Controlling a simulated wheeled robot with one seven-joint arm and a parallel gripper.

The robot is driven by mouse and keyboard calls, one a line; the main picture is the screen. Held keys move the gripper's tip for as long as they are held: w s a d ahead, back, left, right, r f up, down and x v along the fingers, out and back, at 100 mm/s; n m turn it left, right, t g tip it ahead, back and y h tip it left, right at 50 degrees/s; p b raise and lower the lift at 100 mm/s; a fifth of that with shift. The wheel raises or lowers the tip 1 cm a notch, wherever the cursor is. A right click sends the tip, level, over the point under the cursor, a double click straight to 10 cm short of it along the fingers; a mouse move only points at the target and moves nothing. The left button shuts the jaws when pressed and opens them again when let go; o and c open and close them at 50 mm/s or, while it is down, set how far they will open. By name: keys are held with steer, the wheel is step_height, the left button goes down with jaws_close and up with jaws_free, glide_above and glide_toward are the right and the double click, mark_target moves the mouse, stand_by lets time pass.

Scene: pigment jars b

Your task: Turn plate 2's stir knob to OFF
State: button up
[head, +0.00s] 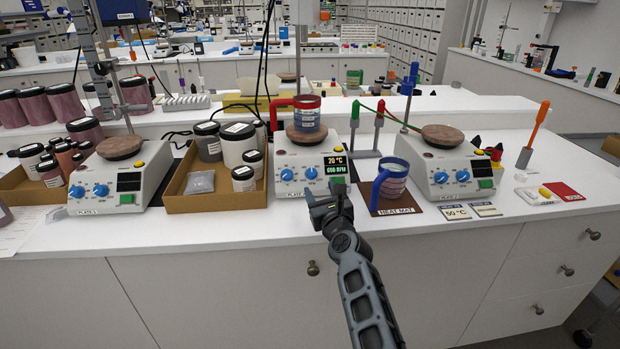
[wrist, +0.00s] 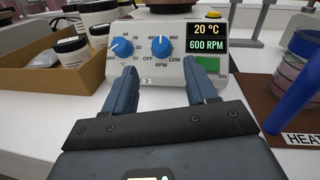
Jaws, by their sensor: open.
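Plate 2 (head: 300,178) is the middle hot plate, white with two blue knobs and a lit display (wrist: 207,37) reading 20 °C and 600 RPM. Its stir knob (wrist: 166,43) is the right one, above the RPM label, with OFF at the lower left of its scale. It also shows in the head view (head: 311,173). I cannot read its pointer surely. The heat knob (wrist: 122,47) is to its left. My gripper (wrist: 160,78) is open and empty in front of the panel, its fingers spread to either side below the stir knob, apart from it. It also shows in the head view (head: 325,198).
A red-handled mug (head: 306,113) stands on plate 2. A cardboard tray of jars (head: 215,203) is close on its left. A blue-handled mug (head: 391,182) stands on the heat mat (head: 397,211) at right. Other hot plates flank these. The counter's front strip is clear.

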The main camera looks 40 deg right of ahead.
mark_target(313, 175)
steer(key=shift+x, duration=3.65)
steer(key=shift+d, duration=0.1)
steer(key=c, duration=1.1)
steer(key=shift+o, duration=0.2)
steer(key=shift+s+n, duration=0.1)
steer(key=shift+n, duration=0.2)
